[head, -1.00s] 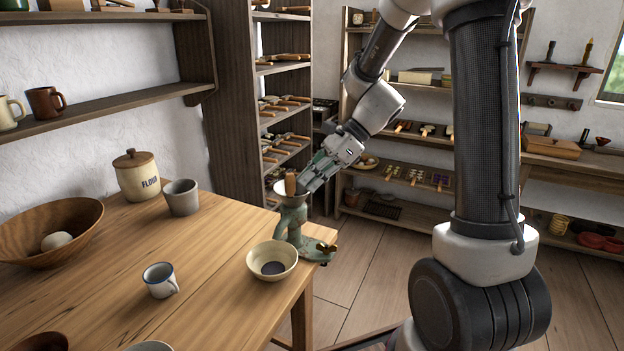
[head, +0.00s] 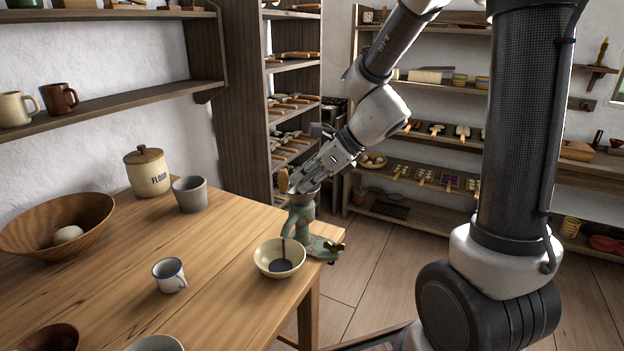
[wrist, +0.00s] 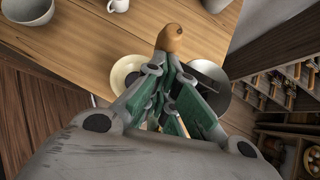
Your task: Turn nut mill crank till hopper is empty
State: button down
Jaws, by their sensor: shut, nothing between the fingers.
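The green nut mill (head: 301,222) stands at the table's right corner. Its hopper (head: 304,196) is partly hidden by my gripper; in the wrist view the hopper (wrist: 212,82) shows as a pale round dish beside my fingers, and I cannot tell what is in it. The crank's wooden handle (head: 283,181) stands upright at the hopper's left; it also shows in the wrist view (wrist: 170,38), just beyond my fingertips. My gripper (head: 297,183) is shut, its tips close against the handle, not around it. A cream bowl (head: 268,252) below holds dark grounds, with a thin dark stream above them.
On the table (head: 220,270) are an enamel mug (head: 169,275), a grey cup (head: 190,194), a flour jar (head: 148,172) and a wooden bowl (head: 85,215). A tall shelf (head: 238,100) stands behind the mill. Floor is open at right.

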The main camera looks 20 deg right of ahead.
aim_at(284, 170)
jog(key=shift+w+a+m+t+h, duration=0.4)
jog(key=shift+w+a+m, duration=0.25)
jog(key=shift+a, duration=0.25)
jog(key=shift+w+a+m+t+h, duration=0.4)
jog(key=shift+w+a+m, duration=0.25)
jog(key=shift+a, duration=0.25)
jog(key=shift+w+a+m+t+h, duration=0.3)
jog(key=shift+w+a+m+t, duration=0.15)
jog(key=shift+a+m, duration=0.35)
jog(key=shift+w+a, duration=0.15)
jog(key=shift+a, duration=0.05)
jog(key=shift+d, duration=0.1)
